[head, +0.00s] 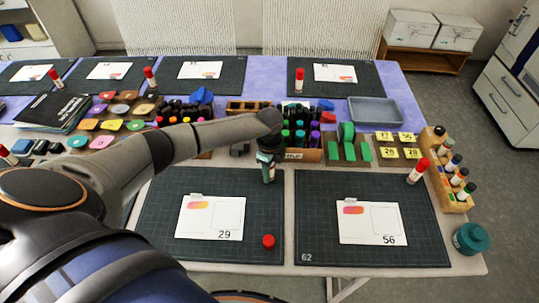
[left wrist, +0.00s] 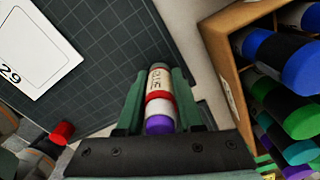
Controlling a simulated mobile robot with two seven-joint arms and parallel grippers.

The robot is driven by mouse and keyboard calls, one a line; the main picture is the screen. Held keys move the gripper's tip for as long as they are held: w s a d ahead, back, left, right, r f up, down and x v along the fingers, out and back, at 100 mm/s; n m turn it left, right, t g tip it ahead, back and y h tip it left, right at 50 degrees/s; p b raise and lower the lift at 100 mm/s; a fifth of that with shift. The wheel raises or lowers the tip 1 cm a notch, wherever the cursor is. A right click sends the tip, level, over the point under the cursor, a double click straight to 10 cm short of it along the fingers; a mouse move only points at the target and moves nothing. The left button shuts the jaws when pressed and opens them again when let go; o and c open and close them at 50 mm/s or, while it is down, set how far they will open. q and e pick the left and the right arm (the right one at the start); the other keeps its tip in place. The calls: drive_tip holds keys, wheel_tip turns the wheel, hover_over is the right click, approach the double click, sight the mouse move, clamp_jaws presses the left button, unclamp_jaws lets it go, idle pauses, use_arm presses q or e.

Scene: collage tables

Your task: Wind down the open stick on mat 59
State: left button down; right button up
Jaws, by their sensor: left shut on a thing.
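My left gripper (head: 267,157) is over the back right corner of the front left mat (head: 160,220). In the left wrist view its green fingers (left wrist: 158,88) are shut on a glue stick (left wrist: 158,82), white with a red band. The stick's end nearest the camera is purple and uncapped. In the head view the gripper hides most of the stick, and I cannot tell whether it touches the mat. A loose red cap (head: 268,241) lies near that mat's front right, also in the left wrist view (left wrist: 62,132). I cannot read this mat's number. My right gripper is out of view.
A card marked 29 (head: 211,218) lies on the same mat. The mat to the right, marked 62 (head: 320,250), holds card 56 (head: 372,223) and a capped stick (head: 418,171). A wooden rack of bottles (head: 310,155) stands close behind my gripper. A teal jar (head: 471,238) is at the right.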

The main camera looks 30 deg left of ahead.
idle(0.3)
use_arm(q)
unclamp_jaws()
idle(0.6)
drive_tip(key=shift+r, duration=0.15)
drive_tip(key=shift+r, duration=3.65)
